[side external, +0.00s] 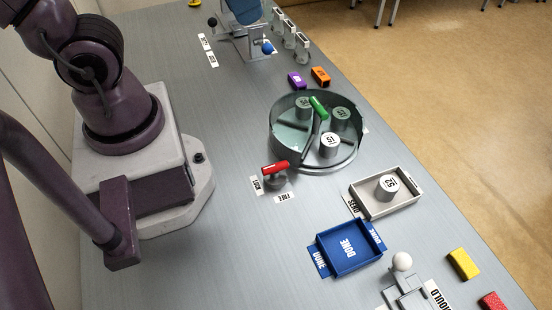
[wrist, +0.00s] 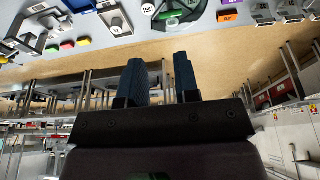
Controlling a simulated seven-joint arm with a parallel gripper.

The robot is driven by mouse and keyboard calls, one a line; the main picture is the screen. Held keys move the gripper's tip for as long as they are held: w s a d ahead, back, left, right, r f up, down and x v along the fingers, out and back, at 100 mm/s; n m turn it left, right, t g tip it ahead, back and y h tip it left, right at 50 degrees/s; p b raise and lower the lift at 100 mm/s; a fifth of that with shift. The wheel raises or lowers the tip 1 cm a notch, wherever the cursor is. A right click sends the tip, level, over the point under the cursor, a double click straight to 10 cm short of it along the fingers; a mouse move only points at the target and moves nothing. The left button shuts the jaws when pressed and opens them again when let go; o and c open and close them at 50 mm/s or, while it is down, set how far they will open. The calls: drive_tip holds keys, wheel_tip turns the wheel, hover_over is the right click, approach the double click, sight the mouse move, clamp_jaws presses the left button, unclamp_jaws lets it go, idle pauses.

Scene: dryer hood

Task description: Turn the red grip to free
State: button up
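The red grip (side external: 275,168) is a short bar on a grey post on the table, beside the near-left rim of the round glass-walled hood (side external: 318,130). A LOCK label (side external: 256,185) lies to its left and a FREE label (side external: 285,198) lies just below it. The red bar lies roughly level, with its left end near the LOCK side. A green grip (side external: 318,107) sits on the hood, which holds several numbered cylinders. My gripper (wrist: 160,82) shows only in the wrist view; its two dark blue fingers are apart with nothing between them, far from the red grip.
A grey tray (side external: 409,203) with a numbered cylinder and a blue DONE tray (side external: 372,258) stand right of the red grip. A white-knobbed lever (side external: 402,262) is at the front. Purple (side external: 297,80) and orange (side external: 320,76) blocks lie behind the hood.

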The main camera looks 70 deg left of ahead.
sight(276, 165)
drive_tip(key=w+d+f+g+h, duration=0.15)
drive_tip(key=w+f+g, duration=0.25)
drive_tip(key=f, duration=0.5)
drive_tip(key=w+d+f+g+h, duration=0.1)
drive_tip(key=w+d+f+g, duration=0.25)
drive_tip(key=f, duration=0.45)
drive_tip(key=shift+y, duration=0.25)
drive_tip(key=x, duration=0.8)
drive_tip(key=a+x, duration=0.1)
drive_tip(key=x, duration=0.3)
drive_tip(key=shift+s+d+f, duration=0.1)
drive_tip(key=shift+s+f, duration=0.15)
drive_tip(key=shift+s, duration=0.15)
clamp_jaws()
